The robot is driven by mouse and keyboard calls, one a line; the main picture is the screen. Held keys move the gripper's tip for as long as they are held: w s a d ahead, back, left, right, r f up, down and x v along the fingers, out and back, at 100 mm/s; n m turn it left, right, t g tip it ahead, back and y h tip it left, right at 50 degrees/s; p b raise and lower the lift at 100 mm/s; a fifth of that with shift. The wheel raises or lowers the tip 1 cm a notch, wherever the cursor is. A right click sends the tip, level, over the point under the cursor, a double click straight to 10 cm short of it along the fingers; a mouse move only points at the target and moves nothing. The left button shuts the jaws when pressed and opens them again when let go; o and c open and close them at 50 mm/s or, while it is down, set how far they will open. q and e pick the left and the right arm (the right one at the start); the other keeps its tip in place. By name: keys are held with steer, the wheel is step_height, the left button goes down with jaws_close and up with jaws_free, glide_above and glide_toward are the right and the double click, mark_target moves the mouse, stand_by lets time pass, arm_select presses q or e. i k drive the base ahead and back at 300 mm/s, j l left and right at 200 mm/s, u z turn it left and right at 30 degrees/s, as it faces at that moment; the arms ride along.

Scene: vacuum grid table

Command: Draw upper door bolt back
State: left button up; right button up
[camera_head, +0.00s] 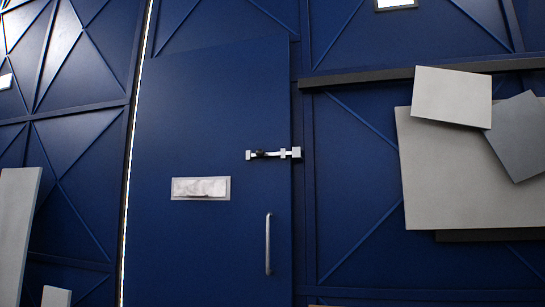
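A blue door (215,110) fills the middle of the head view. A small silver sliding bolt (272,154) with a dark knob lies horizontally near the door's right edge. Its right end meets a pale catch (296,153) beside the door edge, so it appears to be across the gap. A vertical silver handle (268,244) is lower on the door. Only one bolt is in view. Neither of my grippers is in view.
A pale framed plate (201,188) is on the door left of the handle. Grey panels (430,180) overlap on the wall at right, below a dark horizontal rail (350,78). Pale boards (17,225) stand at the lower left. The space before the door looks clear.

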mark_target(260, 152)
steer(key=z, duration=0.35)
steer(key=i+j+z, duration=0.1)
steer(key=z, duration=0.3)
steer(key=j+z, duration=0.15)
steer(key=z, duration=0.2)
steer(key=i+j+z, duration=0.15)
steer(key=j+z, duration=0.15)
steer(key=j, duration=0.25)
steer(key=i+j+z, duration=0.1)
steer(key=j+z, duration=0.25)
steer(key=j, duration=0.2)
